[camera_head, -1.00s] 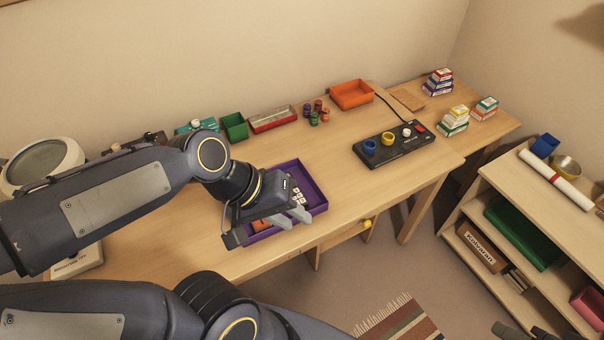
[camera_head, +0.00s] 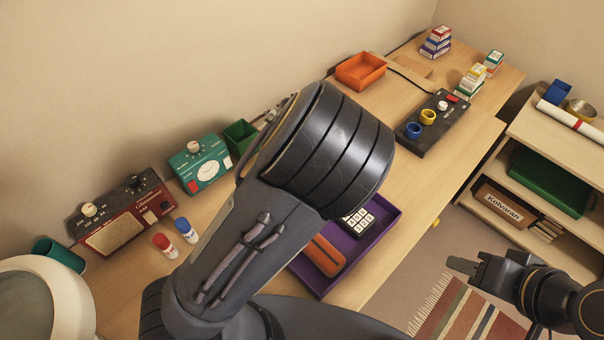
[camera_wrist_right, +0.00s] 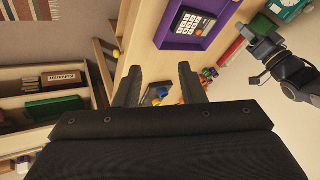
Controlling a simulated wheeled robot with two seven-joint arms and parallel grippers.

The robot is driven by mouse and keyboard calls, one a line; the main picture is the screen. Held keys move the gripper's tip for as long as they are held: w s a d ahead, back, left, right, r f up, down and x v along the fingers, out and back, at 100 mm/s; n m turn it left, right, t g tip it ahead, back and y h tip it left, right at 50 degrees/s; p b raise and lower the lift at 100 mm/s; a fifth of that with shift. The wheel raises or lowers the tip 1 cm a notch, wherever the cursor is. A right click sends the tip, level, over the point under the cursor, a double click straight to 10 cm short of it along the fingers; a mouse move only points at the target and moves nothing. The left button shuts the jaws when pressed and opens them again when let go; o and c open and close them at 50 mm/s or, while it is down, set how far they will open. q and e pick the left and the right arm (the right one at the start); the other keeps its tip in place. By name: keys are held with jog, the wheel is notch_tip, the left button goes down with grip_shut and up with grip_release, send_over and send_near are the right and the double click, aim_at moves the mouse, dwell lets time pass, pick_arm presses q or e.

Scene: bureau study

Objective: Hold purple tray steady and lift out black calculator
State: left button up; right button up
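The purple tray (camera_head: 379,233) sits on the desk near its front edge, partly hidden by my left arm. The black calculator (camera_head: 357,222) with pale keys lies in it, beside an orange object (camera_head: 325,256). The wrist view also shows the tray (camera_wrist_right: 213,40) and calculator (camera_wrist_right: 192,22). My right gripper (camera_head: 462,265) is right of the desk, over the floor, apart from the tray; its fingers (camera_wrist_right: 158,88) are spread and empty. My left gripper is hidden in the head view; in the wrist view it (camera_wrist_right: 252,38) is beside the tray, its fingers unclear.
A black control panel (camera_head: 440,134) stands right of the tray. An orange bin (camera_head: 361,71), red radio (camera_head: 125,228), teal device (camera_head: 203,163) and green bin (camera_head: 240,135) are farther back or left. A shelf unit (camera_head: 542,150) stands at the right. Bare desk lies around the tray's right side.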

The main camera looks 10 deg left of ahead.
pick_arm(q)
jog(key=shift+w+a, duration=0.1)
pick_arm(e)
jog(key=shift+w+a, duration=0.1)
jog(key=shift+a, duration=0.05)
jog(key=w+a+f+n+g+y, duration=0.1)
jog(key=w+a+n+g, duration=0.25)
jog(key=w+n, duration=0.8)
pick_arm(q)
jog(key=shift+f, duration=0.25)
notch_tip(320, 180, down, 7)
jog(key=shift+f, duration=0.2)
pick_arm(e)
jog(key=w+a+f+n+g, duration=0.3)
jog(key=w+a+f+n, duration=0.6)
jog(key=a+f+n, duration=0.2)
notch_tip(320, 180, down, 2)
jog(key=shift+w+y, duration=0.15)
jog(key=shift+y, duration=0.25)
jog(key=shift+g, duration=0.25)
